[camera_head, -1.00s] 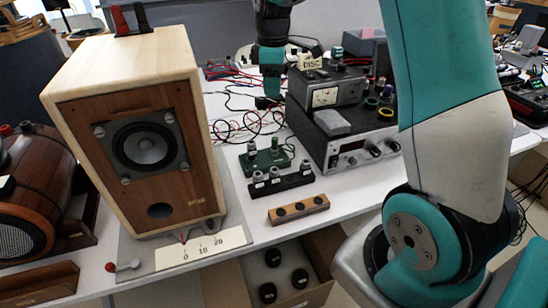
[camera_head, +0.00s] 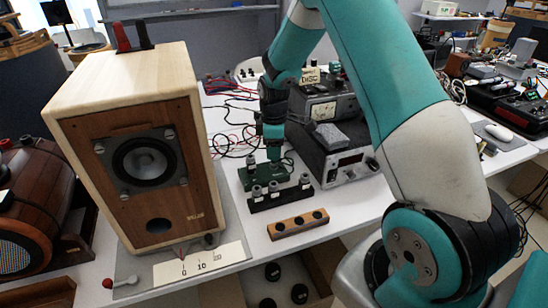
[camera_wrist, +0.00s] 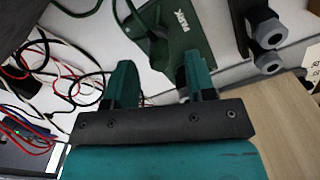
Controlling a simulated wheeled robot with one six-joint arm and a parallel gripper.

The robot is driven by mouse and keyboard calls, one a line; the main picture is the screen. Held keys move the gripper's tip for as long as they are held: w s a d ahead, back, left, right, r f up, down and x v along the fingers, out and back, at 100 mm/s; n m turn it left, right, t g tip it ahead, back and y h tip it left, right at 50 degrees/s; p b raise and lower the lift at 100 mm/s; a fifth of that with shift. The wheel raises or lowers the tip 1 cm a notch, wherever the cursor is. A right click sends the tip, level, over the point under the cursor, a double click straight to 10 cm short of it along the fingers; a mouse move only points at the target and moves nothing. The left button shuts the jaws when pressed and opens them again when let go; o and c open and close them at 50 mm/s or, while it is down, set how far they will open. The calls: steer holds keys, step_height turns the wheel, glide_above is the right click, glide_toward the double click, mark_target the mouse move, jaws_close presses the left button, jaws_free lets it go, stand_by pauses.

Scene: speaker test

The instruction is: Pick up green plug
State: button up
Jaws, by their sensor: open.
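I cannot tell the exact gap.
A black strip with grey plugs (camera_head: 280,192) stands just in front of the block. A wooden strip with holes (camera_head: 298,224) lies nearer the bench edge. The speaker (camera_head: 185,90) stands left, black instruments (camera_head: 330,150) right. Loose cables (camera_wrist: 45,65) lie behind the block.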

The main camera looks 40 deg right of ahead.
step_height(320, 180, down, 2)
steer(key=shift+f, duration=0.1)
jaws_close()
step_height(320, 180, up, 20)
stand_by(0.8)
